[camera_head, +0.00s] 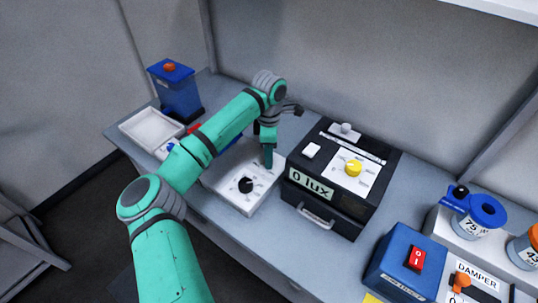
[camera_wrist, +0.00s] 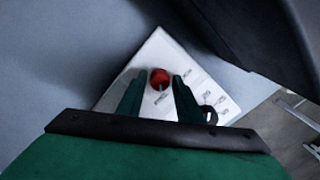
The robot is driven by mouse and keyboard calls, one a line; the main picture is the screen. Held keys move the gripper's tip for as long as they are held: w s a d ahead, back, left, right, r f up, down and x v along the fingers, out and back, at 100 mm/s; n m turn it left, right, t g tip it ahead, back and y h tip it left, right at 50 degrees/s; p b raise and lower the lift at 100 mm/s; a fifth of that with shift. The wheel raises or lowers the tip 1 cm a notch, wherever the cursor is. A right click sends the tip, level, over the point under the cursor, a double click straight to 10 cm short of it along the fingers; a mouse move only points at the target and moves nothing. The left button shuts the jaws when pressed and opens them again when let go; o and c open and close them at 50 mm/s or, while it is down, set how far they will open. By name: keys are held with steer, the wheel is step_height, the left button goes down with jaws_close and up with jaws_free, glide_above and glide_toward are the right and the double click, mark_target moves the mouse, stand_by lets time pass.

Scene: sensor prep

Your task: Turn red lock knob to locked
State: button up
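The red lock knob (camera_wrist: 159,76) is on the top of a white box (camera_wrist: 147,62) in the wrist view. A small pale mark on the knob faces the lower edge of that view. My gripper (camera_wrist: 157,88) is open, with one green finger on each side of the knob's near edge. I cannot tell whether the fingers touch it. In the head view my gripper (camera_head: 268,160) points down at the far right part of the white box (camera_head: 225,188), and the red knob is hidden there. The printed labels are too small to read.
A black knob (camera_head: 246,185) is on the same white box. A black lux device (camera_head: 318,208) with a yellow knob (camera_head: 354,168) stands close on the right. A white tray (camera_head: 150,142) and a blue container (camera_head: 178,92) are at the left. A blue switch box (camera_head: 397,262) is front right.

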steer(key=c, duration=0.6)
steer(key=shift+n, duration=0.3)
steer(key=n, duration=0.2)
steer(key=shift+a+n, duration=0.1)
steer(key=shift+n, duration=0.2)
steer(key=n, duration=0.4)
steer(key=shift+r+n, duration=0.1)
steer(key=shift+n, duration=0.2)
steer(key=n, duration=0.5)
steer(key=shift+n, duration=2.5)
